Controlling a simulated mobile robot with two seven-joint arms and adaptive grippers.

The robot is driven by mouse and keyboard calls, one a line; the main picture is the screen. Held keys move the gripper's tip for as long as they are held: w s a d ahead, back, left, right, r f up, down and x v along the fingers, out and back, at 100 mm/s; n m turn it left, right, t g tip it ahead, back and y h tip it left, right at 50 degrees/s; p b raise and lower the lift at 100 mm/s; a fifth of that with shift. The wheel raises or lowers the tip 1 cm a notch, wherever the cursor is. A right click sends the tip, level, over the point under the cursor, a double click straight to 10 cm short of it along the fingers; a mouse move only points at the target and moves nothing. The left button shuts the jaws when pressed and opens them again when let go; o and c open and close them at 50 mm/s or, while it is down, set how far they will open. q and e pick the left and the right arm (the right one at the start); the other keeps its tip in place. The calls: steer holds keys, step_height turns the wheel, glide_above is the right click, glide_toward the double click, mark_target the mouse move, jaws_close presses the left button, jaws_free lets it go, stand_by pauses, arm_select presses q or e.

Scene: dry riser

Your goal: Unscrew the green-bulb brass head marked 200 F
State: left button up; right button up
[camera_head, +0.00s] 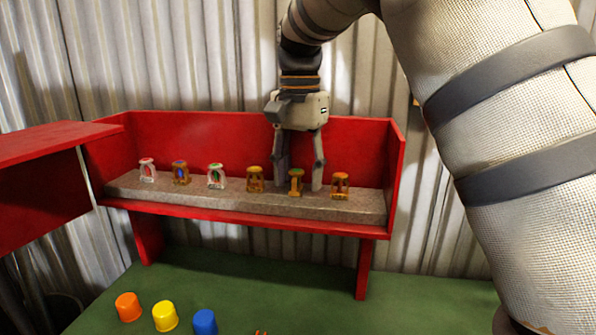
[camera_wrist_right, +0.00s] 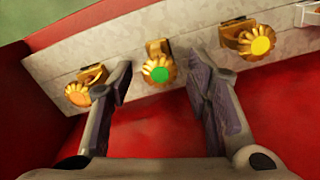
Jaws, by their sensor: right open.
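The brass head with a green bulb (camera_head: 296,182) stands upright on the grey slab, second from the right in the row. In the right wrist view its flower-shaped brass plate with a green centre (camera_wrist_right: 157,71) shows between the fingers. My right gripper (camera_head: 300,187) points down, open and empty, with one finger to each side of this head. I cannot tell how far the fingertips reach around it. The marking 200 F is not readable. My left gripper is not in view.
Brass heads with yellow (camera_wrist_right: 257,45) and orange (camera_wrist_right: 79,95) centres flank the green one closely. Further left stand a blue-bulb brass head (camera_head: 181,172) and white ones with red (camera_head: 148,170) and green (camera_head: 216,176). The red box (camera_head: 200,135) has back and side walls. Coloured cups (camera_head: 165,316) stand below.

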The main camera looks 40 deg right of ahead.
steer(key=m, duration=0.7)
steer(key=shift+s, duration=0.35)
steer(key=m, duration=0.7)
steer(key=shift+s+a, duration=0.15)
steer(key=shift+s, duration=0.15)
jaws_close()
steer(key=n, duration=0.5)
steer(key=shift+w, duration=0.2)
steer(key=shift+n, duration=0.3)
